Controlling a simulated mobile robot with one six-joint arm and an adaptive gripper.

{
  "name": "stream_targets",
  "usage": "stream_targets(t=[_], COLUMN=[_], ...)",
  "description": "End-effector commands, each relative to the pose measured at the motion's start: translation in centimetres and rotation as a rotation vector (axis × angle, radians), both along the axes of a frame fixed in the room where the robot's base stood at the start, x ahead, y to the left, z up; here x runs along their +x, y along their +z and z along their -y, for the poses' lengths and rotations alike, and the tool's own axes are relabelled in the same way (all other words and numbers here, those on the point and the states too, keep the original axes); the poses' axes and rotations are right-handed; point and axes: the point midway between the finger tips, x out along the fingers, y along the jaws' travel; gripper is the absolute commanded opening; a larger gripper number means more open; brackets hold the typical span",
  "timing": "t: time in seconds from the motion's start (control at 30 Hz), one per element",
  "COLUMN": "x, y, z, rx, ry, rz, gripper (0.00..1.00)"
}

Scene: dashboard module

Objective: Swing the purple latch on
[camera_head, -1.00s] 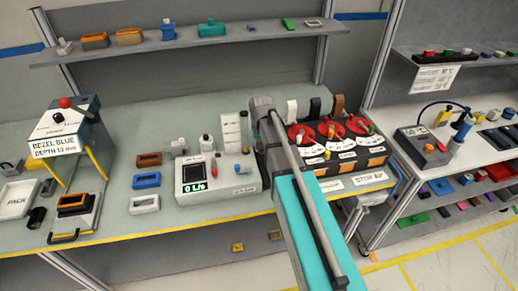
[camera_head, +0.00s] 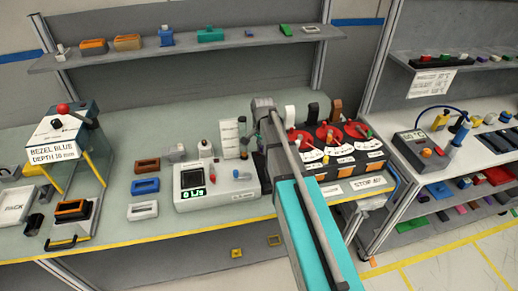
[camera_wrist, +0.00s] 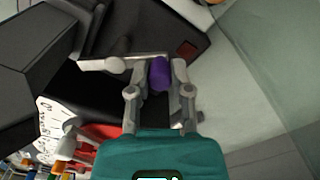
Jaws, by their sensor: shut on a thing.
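The purple latch (camera_wrist: 159,74) shows in the wrist view between the two fingers of my gripper (camera_wrist: 160,95). The fingers are shut on it. A pale metal bar (camera_wrist: 118,62) lies just left of the fingers, against the dark housing (camera_wrist: 85,95). In the head view my arm covers the latch, and the fingertips are hidden behind it. The module with red round dials (camera_head: 328,136) stands on the bench just right of my arm.
A grey box with a green readout (camera_head: 218,187) stands left of my arm. White, black and brown tabs (camera_head: 313,110) rise behind the dials. A STOP label (camera_head: 368,183) lies at the bench's front.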

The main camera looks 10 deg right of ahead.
Motion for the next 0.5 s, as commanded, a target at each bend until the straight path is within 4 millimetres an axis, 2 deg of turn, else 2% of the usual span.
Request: stream_targets(t=[0.4,0.43,0.5], x=[0.06,0.06,0.06], y=[-0.01,-0.01,-0.01], z=[0.08,0.08,0.08], rx=[-0.002,-0.002,-0.002], ry=[-0.011,-0.011,-0.011], rz=[0.001,0.001,0.001], gripper=[0.00,0.29,0.42])
